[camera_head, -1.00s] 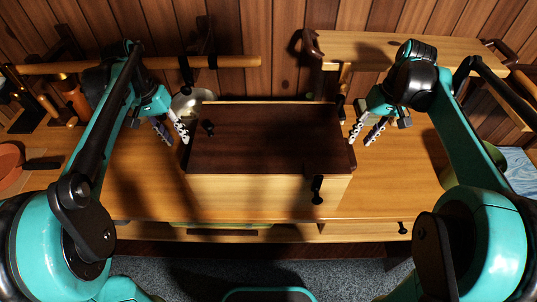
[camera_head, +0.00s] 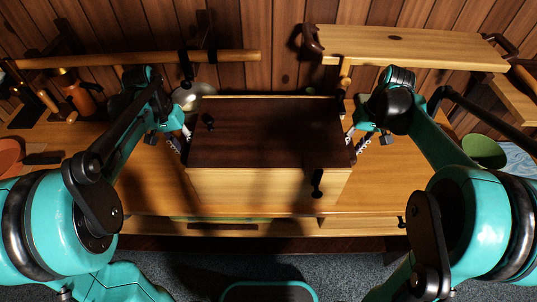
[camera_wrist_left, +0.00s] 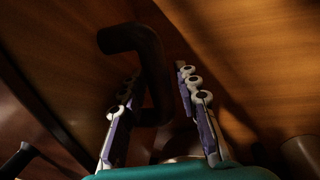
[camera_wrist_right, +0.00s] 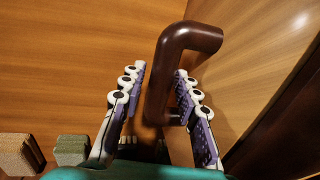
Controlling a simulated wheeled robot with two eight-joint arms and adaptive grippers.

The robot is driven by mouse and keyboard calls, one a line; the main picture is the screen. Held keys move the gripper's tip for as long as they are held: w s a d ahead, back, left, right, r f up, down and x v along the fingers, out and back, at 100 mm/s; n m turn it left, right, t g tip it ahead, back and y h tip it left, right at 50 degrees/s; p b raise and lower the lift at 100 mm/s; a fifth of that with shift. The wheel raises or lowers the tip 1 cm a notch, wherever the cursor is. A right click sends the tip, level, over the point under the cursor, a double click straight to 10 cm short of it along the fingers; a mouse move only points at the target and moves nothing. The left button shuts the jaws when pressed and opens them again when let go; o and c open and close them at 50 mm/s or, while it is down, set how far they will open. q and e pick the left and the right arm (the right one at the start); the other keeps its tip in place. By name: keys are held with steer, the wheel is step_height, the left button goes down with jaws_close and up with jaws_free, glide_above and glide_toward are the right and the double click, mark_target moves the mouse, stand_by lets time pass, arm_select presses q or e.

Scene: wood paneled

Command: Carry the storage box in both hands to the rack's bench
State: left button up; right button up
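The storage box (camera_head: 262,187) has a dark brown top and a light wood front. It rests on the wooden bench in the middle of the head view. My left gripper (camera_head: 181,143) is at its left side. In the left wrist view, a dark bent handle (camera_wrist_left: 151,62) stands between its spread fingers (camera_wrist_left: 158,88). My right gripper (camera_head: 357,143) is at its right side. In the right wrist view, a brown handle (camera_wrist_right: 190,38) stands between its fingers (camera_wrist_right: 160,78), with a gap showing on the left. Both grippers look open around the handles.
A light wood shelf (camera_head: 400,47) stands behind at the right, and a wooden rail (camera_head: 130,60) at the left. A metal bowl (camera_head: 192,95) is behind the left gripper. A green bowl (camera_head: 484,151) is at the far right, an orange bottle (camera_head: 82,98) at the left.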

arm_select(q)
jaws_close()
arm_select(e)
jaws_close()
arm_select(q)
steer(key=shift+r, duration=0.15)
arm_select(e)
steer(key=shift+r, duration=0.2)
